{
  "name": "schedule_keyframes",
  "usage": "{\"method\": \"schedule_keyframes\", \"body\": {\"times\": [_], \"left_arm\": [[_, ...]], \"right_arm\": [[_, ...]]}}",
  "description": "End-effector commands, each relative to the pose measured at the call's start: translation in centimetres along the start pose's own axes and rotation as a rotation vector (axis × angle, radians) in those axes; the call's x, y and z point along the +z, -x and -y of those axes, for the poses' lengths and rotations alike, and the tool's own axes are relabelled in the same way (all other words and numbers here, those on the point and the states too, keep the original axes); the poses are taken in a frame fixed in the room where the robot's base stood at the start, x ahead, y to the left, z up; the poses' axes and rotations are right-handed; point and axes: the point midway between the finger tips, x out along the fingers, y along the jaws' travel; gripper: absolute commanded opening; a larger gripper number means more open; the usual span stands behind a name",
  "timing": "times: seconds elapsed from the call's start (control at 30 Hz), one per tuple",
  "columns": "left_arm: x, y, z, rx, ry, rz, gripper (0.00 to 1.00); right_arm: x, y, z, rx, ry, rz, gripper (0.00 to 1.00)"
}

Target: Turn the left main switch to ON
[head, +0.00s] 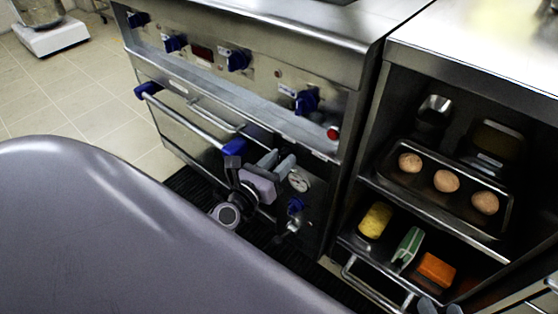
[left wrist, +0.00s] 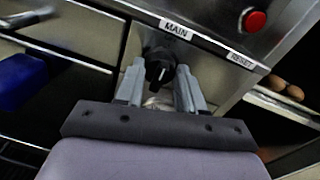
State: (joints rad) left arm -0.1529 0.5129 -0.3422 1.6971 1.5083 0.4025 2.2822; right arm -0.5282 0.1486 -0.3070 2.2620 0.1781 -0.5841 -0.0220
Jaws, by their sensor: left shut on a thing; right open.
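The main switch is a black knob (left wrist: 158,62) under a MAIN label (left wrist: 176,28) in the left wrist view. A small white mark shows on its face. My left gripper (left wrist: 160,86) has one finger on each side of the knob and is shut on it. In the head view my left gripper (head: 277,162) is at the lower front of the steel range, and I cannot make out the knob there. My right gripper (head: 439,306) shows only its fingertips at the bottom edge, apart and open.
A red RESET button (left wrist: 255,20) is right of the switch. Blue knobs (head: 237,61) line the range (head: 270,25) above a towel-bar handle (head: 190,118). A shelf unit at right holds a tray (head: 412,180) of brown round items, a yellow sponge (head: 375,220), a green-white block (head: 408,246) and an orange block (head: 436,269).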

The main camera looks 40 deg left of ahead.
Motion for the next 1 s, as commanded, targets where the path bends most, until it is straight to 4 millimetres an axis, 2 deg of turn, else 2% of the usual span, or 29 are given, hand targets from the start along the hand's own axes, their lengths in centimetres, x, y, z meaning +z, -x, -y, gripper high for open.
{"method": "schedule_keyframes", "body": {"times": [0.37, 1.0], "left_arm": [[-0.11, 0.06, 0.00, 0.000, -0.182, 0.011, 0.08], [-0.22, 0.07, 0.01, -0.009, -0.784, 0.048, 0.08]], "right_arm": [[0.01, -0.02, -0.01, 0.000, -0.001, 0.000, 0.46], [-0.19, 0.07, -0.04, 0.003, 0.004, -0.001, 0.46]]}}
